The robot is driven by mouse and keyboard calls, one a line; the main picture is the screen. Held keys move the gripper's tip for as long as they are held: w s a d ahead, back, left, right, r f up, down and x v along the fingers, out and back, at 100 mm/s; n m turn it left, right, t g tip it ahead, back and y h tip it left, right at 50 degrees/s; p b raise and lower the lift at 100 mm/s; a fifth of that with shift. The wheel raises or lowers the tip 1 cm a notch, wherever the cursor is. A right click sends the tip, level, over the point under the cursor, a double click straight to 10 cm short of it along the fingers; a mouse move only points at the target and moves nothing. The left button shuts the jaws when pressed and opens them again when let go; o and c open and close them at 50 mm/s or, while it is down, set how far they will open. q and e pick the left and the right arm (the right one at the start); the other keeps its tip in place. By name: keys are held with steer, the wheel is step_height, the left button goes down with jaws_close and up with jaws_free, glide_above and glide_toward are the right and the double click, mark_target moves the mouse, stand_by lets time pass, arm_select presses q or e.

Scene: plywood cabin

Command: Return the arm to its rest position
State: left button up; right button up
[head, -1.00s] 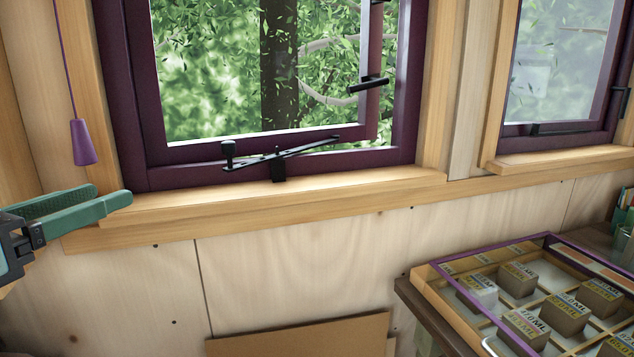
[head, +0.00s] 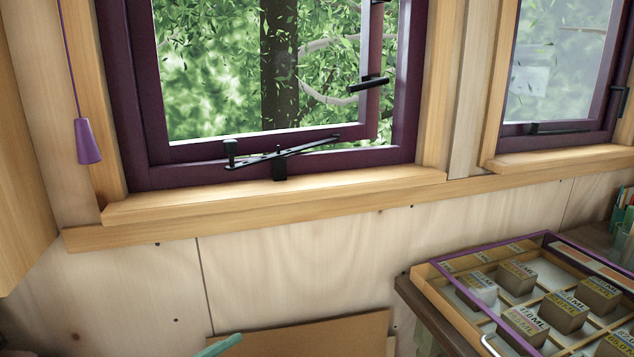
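Only a green fingertip, which looks like part of my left gripper (head: 220,346), shows at the bottom edge, below the window and in front of a brown board. The rest of that gripper and its arm are out of the picture, so its opening and anything in it are hidden. My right gripper is not in view.
A purple-framed window (head: 133,120) with a black stay (head: 280,155) stands above a wooden sill (head: 290,197). A purple pull cord (head: 88,142) hangs at left. A brown board (head: 310,336) leans low on the wall. A glass-topped case (head: 440,284) of labelled boxes stands at right.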

arm_select(q)
steer(key=s+f+n+g+y, duration=0.2)
steer(key=s+f+n, duration=0.65)
steer(key=f, duration=0.45)
steer(key=s+f+n+g+y, duration=0.2)
steer(key=s+f+n, duration=0.65)
steer(key=f, duration=0.45)
steer(key=s+a+r+y+p, duration=0.1)
steer(key=s+a+r+p, duration=0.1)
steer(key=r+p, duration=0.8)
steer(key=a+p, duration=0.1)
steer(key=p, duration=0.2)
steer(key=shift+s+t, duration=0.3)
steer(key=shift+t, duration=0.1)
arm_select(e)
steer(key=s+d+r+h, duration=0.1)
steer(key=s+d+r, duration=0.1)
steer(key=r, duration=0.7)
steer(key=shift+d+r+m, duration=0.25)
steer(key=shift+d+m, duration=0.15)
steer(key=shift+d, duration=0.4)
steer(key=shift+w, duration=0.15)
